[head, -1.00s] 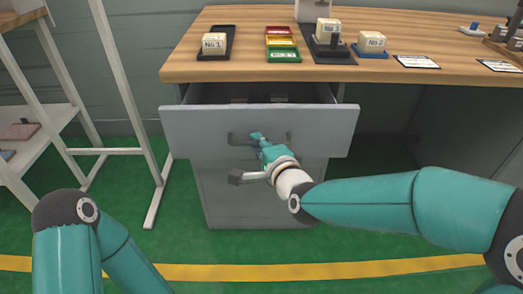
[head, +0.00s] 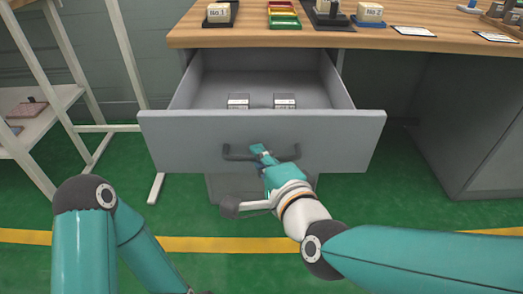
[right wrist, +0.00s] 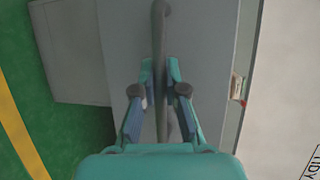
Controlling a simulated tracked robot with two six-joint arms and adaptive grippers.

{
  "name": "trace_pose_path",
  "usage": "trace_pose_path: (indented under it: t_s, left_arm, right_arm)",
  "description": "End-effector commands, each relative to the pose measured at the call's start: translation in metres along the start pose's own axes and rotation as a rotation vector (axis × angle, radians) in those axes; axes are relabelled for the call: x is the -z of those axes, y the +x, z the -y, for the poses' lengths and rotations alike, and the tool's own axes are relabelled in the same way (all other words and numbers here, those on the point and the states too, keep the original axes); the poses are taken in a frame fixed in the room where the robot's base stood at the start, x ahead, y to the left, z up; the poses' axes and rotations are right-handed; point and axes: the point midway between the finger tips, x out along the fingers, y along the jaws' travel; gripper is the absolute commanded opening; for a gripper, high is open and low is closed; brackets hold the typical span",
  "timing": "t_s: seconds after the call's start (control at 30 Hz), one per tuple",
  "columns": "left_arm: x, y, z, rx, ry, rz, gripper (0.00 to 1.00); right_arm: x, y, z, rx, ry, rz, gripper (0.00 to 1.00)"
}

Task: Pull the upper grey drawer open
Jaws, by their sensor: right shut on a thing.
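The upper grey drawer (head: 345,143) stands well open below the wooden desk top in the head view. Its dark bar handle (head: 237,154) runs across the front panel. My right gripper (head: 259,156) is at the handle, shut on it. In the right wrist view the handle (right wrist: 159,50) passes between the two fingers of my right gripper (right wrist: 159,98). Two small box-like items (head: 284,101) with light tops lie inside the drawer.
The wooden desk top (head: 370,37) carries No.1 and No.2 blocks, coloured trays (head: 283,16) and paper cards. A white shelf frame (head: 128,60) stands at the left. The green floor in front has a yellow line (head: 200,244).

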Motion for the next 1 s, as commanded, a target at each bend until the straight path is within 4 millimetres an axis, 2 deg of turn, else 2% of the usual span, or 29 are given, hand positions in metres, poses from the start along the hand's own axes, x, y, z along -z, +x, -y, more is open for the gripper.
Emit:
trace_pose_path:
  t_s: [0.03,0.33,0.37,0.5,0.83,1.0]
  left_arm:
    - [0.000,0.001,0.000,0.000,0.000,0.000,0.40]
    - [0.000,0.001,0.000,0.000,0.000,0.000,0.40]
    - [0.000,0.001,0.000,0.000,0.000,0.000,0.40]
    - [0.000,0.001,0.000,0.000,0.000,0.000,0.40]
    - [0.000,0.000,0.000,0.000,0.000,0.000,0.40]
    - [0.000,0.000,0.000,0.000,0.000,0.000,0.40]
  right_arm:
    - [-0.002,-0.001,-0.006,-0.013,-0.002,0.005,0.00]
    - [-0.002,0.000,-0.006,-0.014,-0.001,0.006,0.00]
    - [-0.002,0.000,-0.006,-0.014,-0.001,0.006,0.16]
    - [-0.002,0.000,-0.004,-0.011,-0.001,0.005,0.37]
    - [-0.002,-0.002,-0.002,-0.004,0.000,0.004,0.37]
    - [-0.002,-0.018,-0.001,-0.003,0.002,0.004,0.37]
